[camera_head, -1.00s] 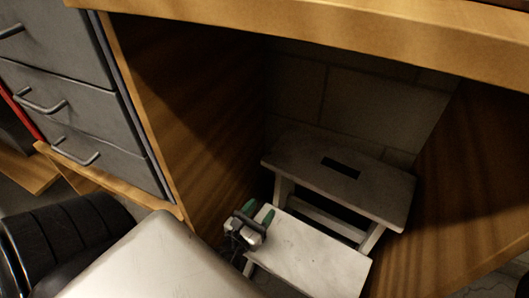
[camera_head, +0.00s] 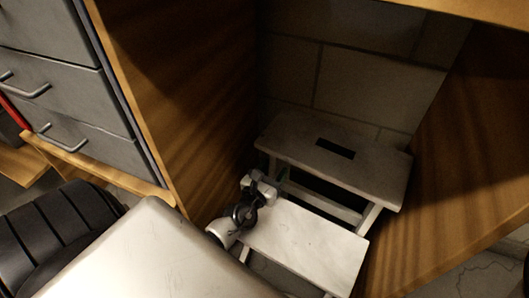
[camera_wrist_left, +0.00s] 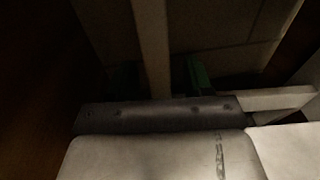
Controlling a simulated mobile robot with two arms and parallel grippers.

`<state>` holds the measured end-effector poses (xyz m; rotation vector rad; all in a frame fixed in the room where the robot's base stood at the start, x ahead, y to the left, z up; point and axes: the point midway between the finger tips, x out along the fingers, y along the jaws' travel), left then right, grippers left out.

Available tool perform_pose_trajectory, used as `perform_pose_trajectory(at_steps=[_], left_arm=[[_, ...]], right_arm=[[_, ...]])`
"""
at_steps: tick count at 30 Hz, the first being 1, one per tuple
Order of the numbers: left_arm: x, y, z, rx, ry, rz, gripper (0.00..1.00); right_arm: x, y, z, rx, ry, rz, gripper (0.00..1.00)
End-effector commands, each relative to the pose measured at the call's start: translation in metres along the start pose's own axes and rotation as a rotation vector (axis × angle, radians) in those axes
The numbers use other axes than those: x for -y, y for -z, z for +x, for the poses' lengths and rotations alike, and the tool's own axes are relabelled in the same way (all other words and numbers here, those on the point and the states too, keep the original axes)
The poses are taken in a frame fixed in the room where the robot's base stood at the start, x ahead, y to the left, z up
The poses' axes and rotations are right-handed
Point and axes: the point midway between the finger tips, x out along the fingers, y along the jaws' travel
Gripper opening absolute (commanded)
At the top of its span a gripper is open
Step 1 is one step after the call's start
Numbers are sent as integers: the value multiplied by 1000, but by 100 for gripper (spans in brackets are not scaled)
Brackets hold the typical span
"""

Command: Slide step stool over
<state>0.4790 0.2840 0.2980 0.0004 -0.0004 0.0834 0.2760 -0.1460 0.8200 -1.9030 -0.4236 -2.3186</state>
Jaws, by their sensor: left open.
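The two-step stool has a grey-brown top step (camera_head: 350,163) with a dark slot and a pale lower step (camera_head: 305,248). It stands in the recess under the wooden desk. My left gripper (camera_head: 272,183) is just above the lower step's left rear corner, by the stool's left upright. In the left wrist view, my green-tipped fingers (camera_wrist_left: 162,76) are apart, with a pale upright (camera_wrist_left: 150,35) of the stool showing between them. I cannot tell whether either finger touches it. My right gripper is not in view.
A wooden panel (camera_head: 185,95) is close on the left and another (camera_head: 450,170) on the right. A block wall (camera_head: 370,85) is behind the stool. Grey drawers (camera_head: 75,125) stand at the left. Some floor shows at the lower right.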

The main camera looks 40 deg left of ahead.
Motion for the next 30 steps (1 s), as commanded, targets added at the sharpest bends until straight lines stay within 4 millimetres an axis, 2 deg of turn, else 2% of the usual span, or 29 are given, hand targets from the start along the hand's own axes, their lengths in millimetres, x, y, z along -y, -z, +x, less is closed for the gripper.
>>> perform_pose_trajectory(at_steps=[5,14,24,30], left_arm=[[0,0,12,0,-1,0,51],[0,0,13,-1,0,0,51],[0,0,13,-1,0,0,0],[0,0,13,-1,0,0,0]], right_arm=[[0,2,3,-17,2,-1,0],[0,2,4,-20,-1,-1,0],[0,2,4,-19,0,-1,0],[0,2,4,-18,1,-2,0]])
